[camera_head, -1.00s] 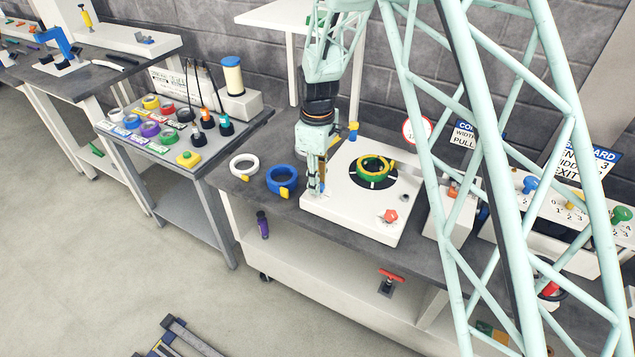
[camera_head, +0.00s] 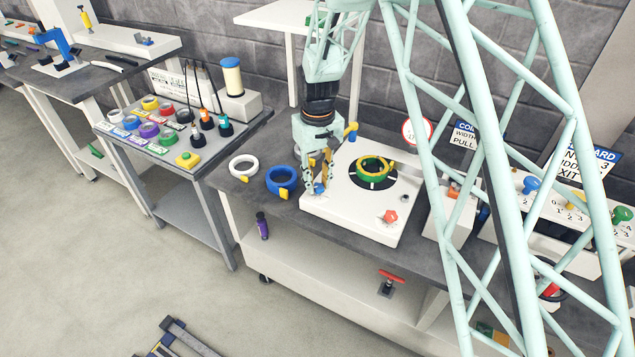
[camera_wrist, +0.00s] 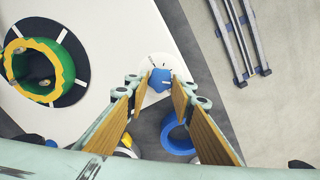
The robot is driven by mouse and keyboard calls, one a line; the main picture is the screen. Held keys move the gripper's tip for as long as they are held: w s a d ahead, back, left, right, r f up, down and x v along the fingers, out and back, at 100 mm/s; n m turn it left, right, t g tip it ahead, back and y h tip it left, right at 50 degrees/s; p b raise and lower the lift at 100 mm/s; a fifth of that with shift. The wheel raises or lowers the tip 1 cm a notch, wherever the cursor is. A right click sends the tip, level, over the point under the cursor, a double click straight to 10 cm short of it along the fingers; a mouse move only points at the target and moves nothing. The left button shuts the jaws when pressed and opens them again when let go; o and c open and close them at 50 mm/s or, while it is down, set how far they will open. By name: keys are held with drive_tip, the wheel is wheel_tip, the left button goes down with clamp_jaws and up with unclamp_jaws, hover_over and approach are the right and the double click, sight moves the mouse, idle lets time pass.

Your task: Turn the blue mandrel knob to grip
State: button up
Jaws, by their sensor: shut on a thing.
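The blue mandrel knob (camera_head: 319,188) is on the front left corner of the white plate (camera_head: 350,222). In the wrist view the knob (camera_wrist: 160,80) sits on a round white dial with small dark marks that I cannot read. My gripper (camera_head: 318,184) points down at the knob, with a fingertip on either side of it. In the wrist view my gripper (camera_wrist: 156,84) is shut on the knob, and its fingers partly cover the dial's edges. A green and yellow ring (camera_head: 373,168) lies on the black disc at the plate's middle.
A red knob (camera_head: 390,216) is on the plate's front right. A blue ring (camera_head: 281,181) and a white ring (camera_head: 243,167) lie on the grey bench left of the plate. A white box (camera_head: 452,212) stands close on the right.

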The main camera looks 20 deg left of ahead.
sight(318, 185)
drive_tip(key=shift+m, duration=2.2)
drive_tip(key=o, duration=0.8)
drive_tip(key=shift+o, duration=0.2)
drive_tip(key=shift+r, duration=0.1)
wheel_tip(318, 185, up, 12)
